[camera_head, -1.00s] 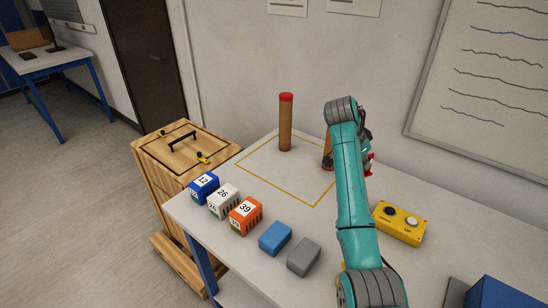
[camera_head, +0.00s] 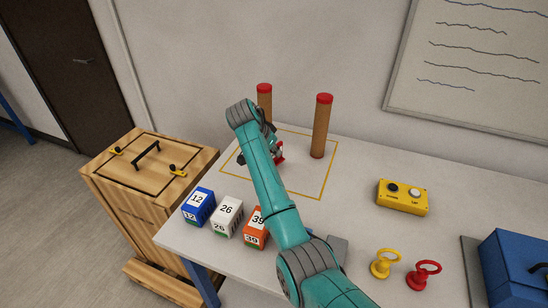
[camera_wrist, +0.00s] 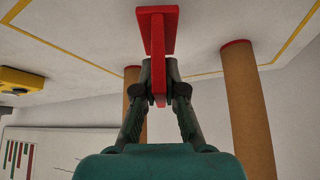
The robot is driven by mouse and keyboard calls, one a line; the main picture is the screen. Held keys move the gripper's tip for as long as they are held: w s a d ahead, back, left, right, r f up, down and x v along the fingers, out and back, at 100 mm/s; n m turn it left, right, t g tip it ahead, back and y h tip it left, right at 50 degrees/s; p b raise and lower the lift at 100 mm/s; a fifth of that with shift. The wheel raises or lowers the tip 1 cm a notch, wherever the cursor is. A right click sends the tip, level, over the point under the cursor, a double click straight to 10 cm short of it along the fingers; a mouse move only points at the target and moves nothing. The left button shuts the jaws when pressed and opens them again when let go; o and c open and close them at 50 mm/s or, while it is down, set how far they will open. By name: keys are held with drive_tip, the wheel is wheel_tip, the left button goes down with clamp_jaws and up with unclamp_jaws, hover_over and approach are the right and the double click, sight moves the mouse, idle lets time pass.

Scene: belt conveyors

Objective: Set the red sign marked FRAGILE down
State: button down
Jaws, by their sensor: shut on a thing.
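The red sign (camera_wrist: 157,35) is held between the fingers of my gripper (camera_wrist: 158,72) in the wrist view. Its flat plate faces the white table top, and I cannot tell whether it touches the table. No lettering shows on it. In the head view my gripper (camera_head: 270,156) is over the yellow-outlined area (camera_head: 329,178), with a bit of red at its tip. My arm hides most of the sign there.
Two brown posts with red tops, left (camera_head: 264,98) and right (camera_head: 320,130), stand close by. Numbered blocks (camera_head: 227,217) line the front edge. A yellow button box (camera_head: 403,197), yellow (camera_head: 384,264) and red (camera_head: 423,275) ring-topped pieces and a blue box (camera_head: 515,268) are right.

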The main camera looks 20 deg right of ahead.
drive_tip(key=shift+f, duration=1.5)
drive_tip(key=shift+d+f, duration=0.1)
drive_tip(key=shift+f, duration=0.05)
drive_tip(key=c, duration=1.3)
unclamp_jaws()
drive_tip(key=shift+o, duration=0.2)
drive_tip(key=v, duration=1.2)
drive_tip(key=shift+r, duration=0.2)
drive_tip(key=shift+s, duration=0.1)
